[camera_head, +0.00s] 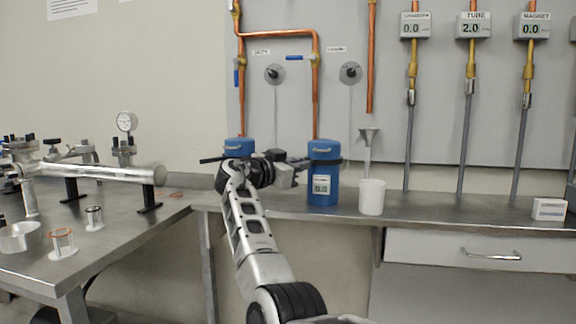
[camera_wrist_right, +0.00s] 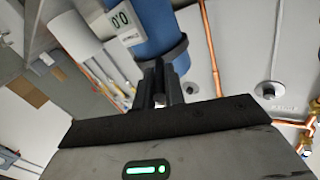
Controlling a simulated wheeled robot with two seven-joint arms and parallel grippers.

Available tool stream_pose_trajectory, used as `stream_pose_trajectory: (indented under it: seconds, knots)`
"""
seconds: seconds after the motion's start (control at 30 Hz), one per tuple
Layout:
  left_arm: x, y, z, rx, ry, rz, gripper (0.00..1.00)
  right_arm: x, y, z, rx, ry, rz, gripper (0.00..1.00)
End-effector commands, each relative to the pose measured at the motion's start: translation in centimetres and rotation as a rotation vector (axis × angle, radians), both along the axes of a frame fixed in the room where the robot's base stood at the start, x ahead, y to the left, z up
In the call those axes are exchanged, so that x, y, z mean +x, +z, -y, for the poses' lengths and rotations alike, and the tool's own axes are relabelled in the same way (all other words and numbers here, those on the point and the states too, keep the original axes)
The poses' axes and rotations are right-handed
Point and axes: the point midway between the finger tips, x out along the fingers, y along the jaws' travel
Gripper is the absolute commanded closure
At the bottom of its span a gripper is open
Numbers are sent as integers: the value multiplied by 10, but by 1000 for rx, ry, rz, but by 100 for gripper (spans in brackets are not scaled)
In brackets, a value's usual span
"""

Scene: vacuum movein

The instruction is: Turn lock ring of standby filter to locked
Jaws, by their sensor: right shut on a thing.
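Two blue filter canisters stand on the steel bench in the head view, a left one (camera_head: 238,146) partly hidden by my right arm and a right one (camera_head: 324,190) with a small display reading 0.0. A black lock ring (camera_head: 327,162) goes around the upper part of the right canister. My right gripper (camera_head: 306,163) reaches this ring from the left. In the right wrist view the fingers (camera_wrist_right: 161,84) are closed together at the black ring (camera_wrist_right: 174,52) on the blue canister (camera_wrist_right: 143,22). The exact part gripped and any lock marking cannot be made out. My left gripper is out of view.
A white cup (camera_head: 371,198) stands just right of the right canister, below a grey funnel (camera_head: 368,138). Copper pipes (camera_head: 315,95) with blue-handled valves run down behind the canisters. A white box (camera_head: 549,209) lies at the far right; the bench between is clear.

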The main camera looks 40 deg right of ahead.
Motion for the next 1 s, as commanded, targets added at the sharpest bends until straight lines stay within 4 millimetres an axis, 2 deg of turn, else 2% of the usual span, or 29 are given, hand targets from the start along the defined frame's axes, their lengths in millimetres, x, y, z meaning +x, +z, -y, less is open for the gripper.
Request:
stream_pose_trajectory:
  seconds: [0.33,0.37,0.4,0.43,0.77,0.87,1.0]
  knots:
    - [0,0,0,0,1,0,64,0,4,1,-6,-2,5,100]
    - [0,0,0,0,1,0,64,0,4,1,-6,-2,5,80]
    - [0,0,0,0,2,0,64,-1,4,1,-5,-2,5,69]
    - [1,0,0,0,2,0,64,0,4,1,-5,-2,5,67]
    - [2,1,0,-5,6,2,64,0,2,-3,-3,-1,1,67]
    - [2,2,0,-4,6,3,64,-1,2,-14,-4,0,3,67]
    - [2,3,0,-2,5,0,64,-3,2,-42,-4,3,2,67]
